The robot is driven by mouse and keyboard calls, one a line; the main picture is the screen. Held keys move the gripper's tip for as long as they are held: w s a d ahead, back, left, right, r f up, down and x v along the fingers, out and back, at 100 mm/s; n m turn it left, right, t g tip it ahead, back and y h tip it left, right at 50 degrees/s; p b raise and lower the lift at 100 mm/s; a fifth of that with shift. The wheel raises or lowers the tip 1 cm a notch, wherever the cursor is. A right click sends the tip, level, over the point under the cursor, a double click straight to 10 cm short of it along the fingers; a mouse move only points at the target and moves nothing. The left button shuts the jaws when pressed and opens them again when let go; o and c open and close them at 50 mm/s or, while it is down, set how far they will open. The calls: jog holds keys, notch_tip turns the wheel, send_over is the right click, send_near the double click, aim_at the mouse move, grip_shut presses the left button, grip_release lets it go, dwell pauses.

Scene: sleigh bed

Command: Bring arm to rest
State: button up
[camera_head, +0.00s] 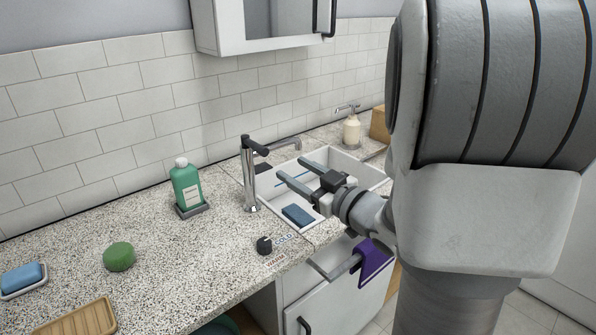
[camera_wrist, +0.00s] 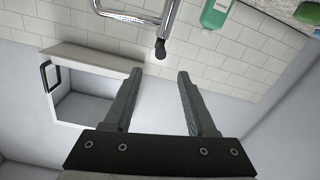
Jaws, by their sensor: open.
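My gripper (camera_head: 298,173) is open and empty in the head view, raised in front of the sink (camera_head: 365,170) with its fingers pointing left toward the faucet (camera_head: 249,175). In the wrist view my gripper's two fingers (camera_wrist: 158,82) stand apart with nothing between them. Past the fingertips there are wall tiles and part of the faucet (camera_wrist: 165,35). My arm's large grey links fill the right side of the head view and hide what lies behind them.
A green bottle (camera_head: 187,187), green round object (camera_head: 119,256), blue bar on a dish (camera_head: 22,278) and wooden tray (camera_head: 80,320) stand on the speckled counter (camera_head: 160,235). A blue sponge (camera_head: 298,215) lies in the sink. A purple cloth (camera_head: 375,261) hangs in front. A wall cabinet (camera_head: 230,27) is above.

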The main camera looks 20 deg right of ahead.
jog(key=shift+r, duration=0.1)
notch_tip(320, 180, up, 7)
jog(key=s+d+m+g+h+p, duration=0.35)
jog(key=m+h+p, duration=0.2)
jog(key=h, duration=0.25)
jog(key=s+a+r+g+y+p, duration=0.1)
jog(key=s+a+g+p, duration=0.2)
jog(key=s, duration=0.6)
jog(key=s+a+r+g+y+p, duration=0.1)
jog(key=s+a+g+p, duration=0.2)
jog(key=s+a+g, duration=0.2)
jog(key=s+a, duration=0.3)
jog(key=s, duration=0.1)
jog(key=shift+a+r, duration=0.25)
jog(key=shift+r, duration=0.1)
jog(key=shift+m, duration=0.25)
